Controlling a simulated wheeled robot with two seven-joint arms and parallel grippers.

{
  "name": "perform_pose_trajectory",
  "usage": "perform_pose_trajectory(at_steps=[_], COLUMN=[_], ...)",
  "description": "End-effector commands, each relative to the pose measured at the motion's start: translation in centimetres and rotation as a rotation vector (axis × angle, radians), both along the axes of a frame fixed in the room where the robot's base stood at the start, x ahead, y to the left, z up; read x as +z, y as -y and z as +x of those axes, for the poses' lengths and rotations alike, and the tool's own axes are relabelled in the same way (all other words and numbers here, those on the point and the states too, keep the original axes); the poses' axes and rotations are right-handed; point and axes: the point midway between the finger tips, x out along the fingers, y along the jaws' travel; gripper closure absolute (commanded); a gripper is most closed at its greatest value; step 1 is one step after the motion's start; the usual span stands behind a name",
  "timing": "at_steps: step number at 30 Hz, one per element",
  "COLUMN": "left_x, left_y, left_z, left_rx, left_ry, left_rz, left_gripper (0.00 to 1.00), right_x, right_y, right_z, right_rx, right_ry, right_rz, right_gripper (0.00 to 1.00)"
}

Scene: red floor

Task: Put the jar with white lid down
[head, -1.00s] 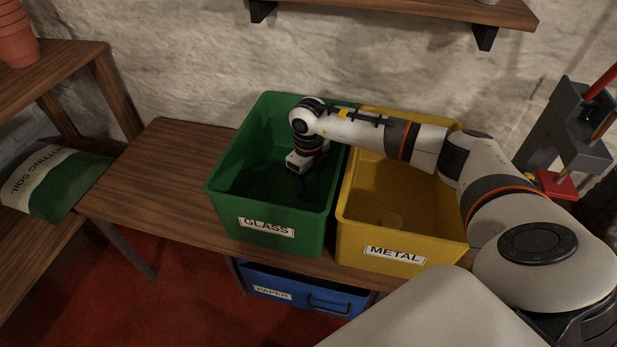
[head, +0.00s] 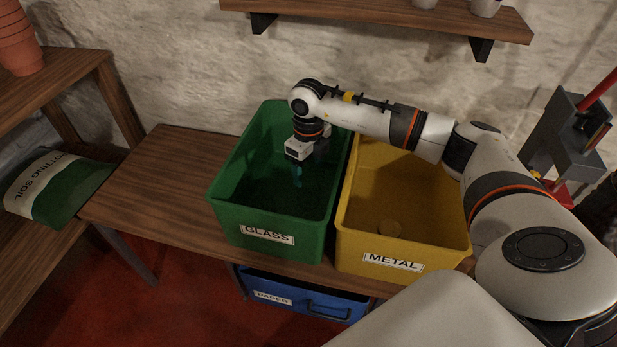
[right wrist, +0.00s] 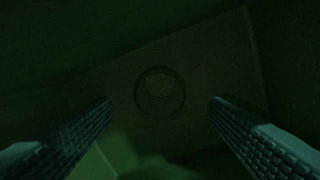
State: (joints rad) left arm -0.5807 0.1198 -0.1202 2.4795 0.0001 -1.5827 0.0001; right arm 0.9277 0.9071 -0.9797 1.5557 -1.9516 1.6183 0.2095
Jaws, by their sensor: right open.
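My right gripper (head: 297,176) is inside the green bin labelled GLASS (head: 300,235), pointing down, its fingers spread and empty. In the right wrist view the two fingers (right wrist: 160,115) stand wide apart. A dim round shape (right wrist: 160,92) shows between and beyond them, on the dark floor of the bin. It looks like the jar seen from above, apart from the fingers; it is too dark to tell the lid's colour. The jar cannot be made out in the head view. My left gripper is not in view.
A blue PAPER bin (head: 300,296) is below the bench. The wooden bench (head: 165,190) is clear to the left.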

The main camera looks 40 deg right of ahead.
Motion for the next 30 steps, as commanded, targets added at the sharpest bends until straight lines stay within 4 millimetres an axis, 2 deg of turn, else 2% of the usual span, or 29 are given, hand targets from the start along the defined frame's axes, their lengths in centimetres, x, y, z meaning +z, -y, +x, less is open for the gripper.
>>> perform_pose_trajectory(at_steps=[1,3,9,30], left_x=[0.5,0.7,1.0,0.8], left_y=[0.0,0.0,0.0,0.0], left_z=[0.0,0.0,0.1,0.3], left_rx=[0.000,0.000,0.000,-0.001], left_ry=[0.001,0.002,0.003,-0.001], left_rz=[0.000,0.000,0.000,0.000], left_gripper=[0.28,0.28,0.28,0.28], right_x=[1.4,2.7,4.9,5.7], right_y=[0.0,0.0,0.0,0.0], right_z=[0.0,0.0,0.0,0.0], right_rx=[0.001,0.000,0.000,0.000], right_ry=[0.003,0.002,0.001,-0.001], right_rz=[0.000,0.001,0.000,0.000], right_gripper=[0.31,0.31,0.31,0.31])
